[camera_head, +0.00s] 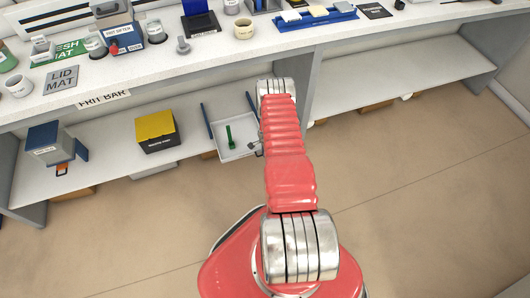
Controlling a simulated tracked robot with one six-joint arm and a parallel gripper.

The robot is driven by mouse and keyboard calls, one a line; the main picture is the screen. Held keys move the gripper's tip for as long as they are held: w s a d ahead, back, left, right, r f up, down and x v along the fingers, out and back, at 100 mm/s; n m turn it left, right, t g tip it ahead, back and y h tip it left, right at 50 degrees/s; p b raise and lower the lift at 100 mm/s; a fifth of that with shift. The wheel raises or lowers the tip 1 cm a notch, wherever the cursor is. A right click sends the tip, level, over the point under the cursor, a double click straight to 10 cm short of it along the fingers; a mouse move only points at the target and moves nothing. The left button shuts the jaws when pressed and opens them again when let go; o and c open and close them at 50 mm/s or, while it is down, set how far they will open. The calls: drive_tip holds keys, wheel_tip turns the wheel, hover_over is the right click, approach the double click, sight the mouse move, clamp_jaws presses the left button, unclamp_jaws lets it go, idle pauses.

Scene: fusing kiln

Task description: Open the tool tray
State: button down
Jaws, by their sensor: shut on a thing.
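The tool tray (226,153) is a shallow white tray on the lower shelf, left of my arm. A green tool (229,137) lies in it. Blue rails (206,121) run behind it on both sides, and its front reaches about the shelf's front edge. My gripper (257,149) is a small dark shape at the tray's right front, mostly hidden by my red arm. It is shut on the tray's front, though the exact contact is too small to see.
A yellow-topped black box (156,131) and a blue-grey box (52,145) stand on the lower shelf to the left. The worktop (150,70) above holds mats, jars and a blue rack (302,19). The floor (430,200) in front is clear.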

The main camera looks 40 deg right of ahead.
drive_tip(key=shift+s+a, duration=0.1)
drive_tip(key=c, duration=1.9)
unclamp_jaws()
drive_tip(key=shift+r, duration=0.1)
wheel_tip(320, 180, up, 13)
drive_tip(key=s+a, duration=0.1)
drive_tip(key=s, duration=0.1)
drive_tip(key=shift+s, duration=0.15)
